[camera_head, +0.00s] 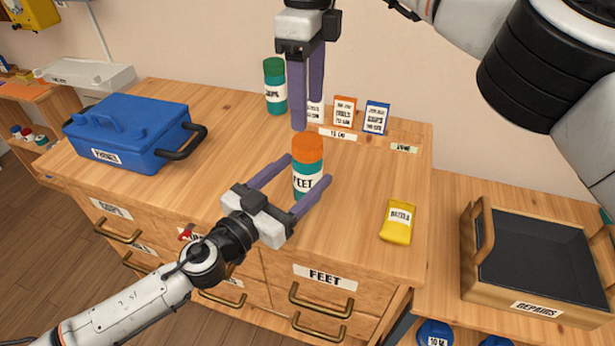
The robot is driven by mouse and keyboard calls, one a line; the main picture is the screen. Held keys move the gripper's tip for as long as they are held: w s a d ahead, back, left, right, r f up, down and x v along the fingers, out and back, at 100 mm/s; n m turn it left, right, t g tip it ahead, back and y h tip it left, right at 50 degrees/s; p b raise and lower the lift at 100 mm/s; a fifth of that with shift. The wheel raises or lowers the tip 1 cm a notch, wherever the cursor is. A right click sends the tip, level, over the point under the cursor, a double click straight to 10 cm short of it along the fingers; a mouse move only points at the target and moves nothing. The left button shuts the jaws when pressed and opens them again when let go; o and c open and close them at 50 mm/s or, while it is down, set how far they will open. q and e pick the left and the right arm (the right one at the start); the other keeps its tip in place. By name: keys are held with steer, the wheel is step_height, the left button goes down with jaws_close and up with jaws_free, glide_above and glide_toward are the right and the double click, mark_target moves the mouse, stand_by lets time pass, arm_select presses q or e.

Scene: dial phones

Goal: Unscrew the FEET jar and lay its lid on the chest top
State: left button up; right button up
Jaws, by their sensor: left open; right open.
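The FEET jar (308,180) stands upright on the wooden chest top (230,140). It has a teal body, a white label and an orange lid (308,147), which sits on the jar. My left gripper (308,175) is open, with its two purple fingers on either side of the jar's body. I cannot tell whether the fingers touch it. My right gripper (306,115) is open and points down, above and just behind the lid, with nothing between its fingers.
A blue box (125,135) is at the left of the chest top. A green-lidded jar (275,85) and small cards (376,117) stand at the back. A yellow packet (398,221) lies at the right. A REPAIRS tray (535,255) is on the right-hand table. Bare wood lies left of the jar.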

arm_select(q)
steer(key=shift+x, duration=1.35)
